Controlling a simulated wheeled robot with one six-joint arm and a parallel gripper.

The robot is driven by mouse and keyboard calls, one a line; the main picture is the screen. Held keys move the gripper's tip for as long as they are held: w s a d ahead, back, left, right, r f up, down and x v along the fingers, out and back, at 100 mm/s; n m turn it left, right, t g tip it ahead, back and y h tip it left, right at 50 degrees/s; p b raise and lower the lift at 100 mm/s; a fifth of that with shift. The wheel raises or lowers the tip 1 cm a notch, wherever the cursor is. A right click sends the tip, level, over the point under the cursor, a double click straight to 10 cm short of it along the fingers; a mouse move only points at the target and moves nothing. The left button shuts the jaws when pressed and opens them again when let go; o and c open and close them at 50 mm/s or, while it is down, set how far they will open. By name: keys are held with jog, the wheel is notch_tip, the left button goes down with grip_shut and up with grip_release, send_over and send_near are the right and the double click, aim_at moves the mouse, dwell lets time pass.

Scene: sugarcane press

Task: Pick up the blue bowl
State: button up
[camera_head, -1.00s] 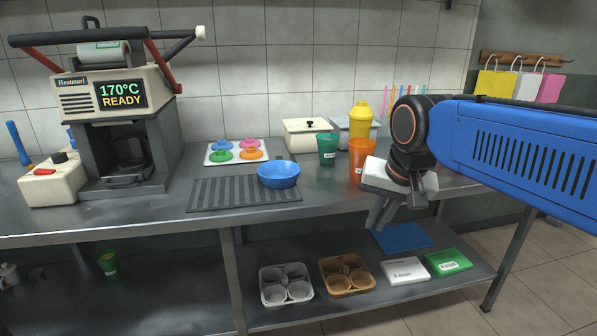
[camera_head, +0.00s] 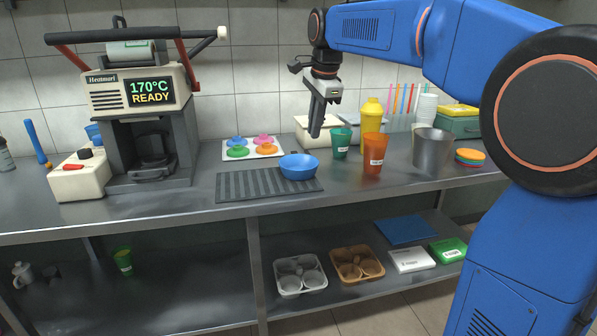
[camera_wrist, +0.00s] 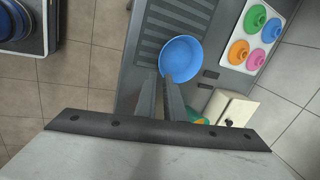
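The blue bowl (camera_head: 299,167) sits upright on the right end of a dark ribbed mat (camera_head: 250,184) on the steel counter. My gripper (camera_head: 315,134) points down in the head view, raised above the counter and apart from the bowl. In the wrist view, the bowl (camera_wrist: 182,57) shows beyond the fingertips, and the right finger overlaps its lower edge in the picture. The two fingers (camera_wrist: 158,78) stand apart with a gap between them and hold nothing.
A green cup (camera_head: 341,143), an orange cup (camera_head: 374,155) and a yellow bottle (camera_head: 371,116) stand right of the bowl. A tray of coloured lids (camera_head: 253,149) lies behind it. The heat-sealing machine (camera_head: 150,105) stands at left. The counter's front strip is clear.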

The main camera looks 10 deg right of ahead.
send_near(305, 170)
jog(key=x, duration=0.5)
jog(key=shift+w+d+f, duration=0.15)
jog(key=shift+d, duration=0.1)
jog(key=shift+a+x, duration=0.1)
jog(key=shift+x, duration=1.25)
jog(key=shift+a+x, duration=0.15)
jog(key=shift+x, duration=1.15)
grip_shut()
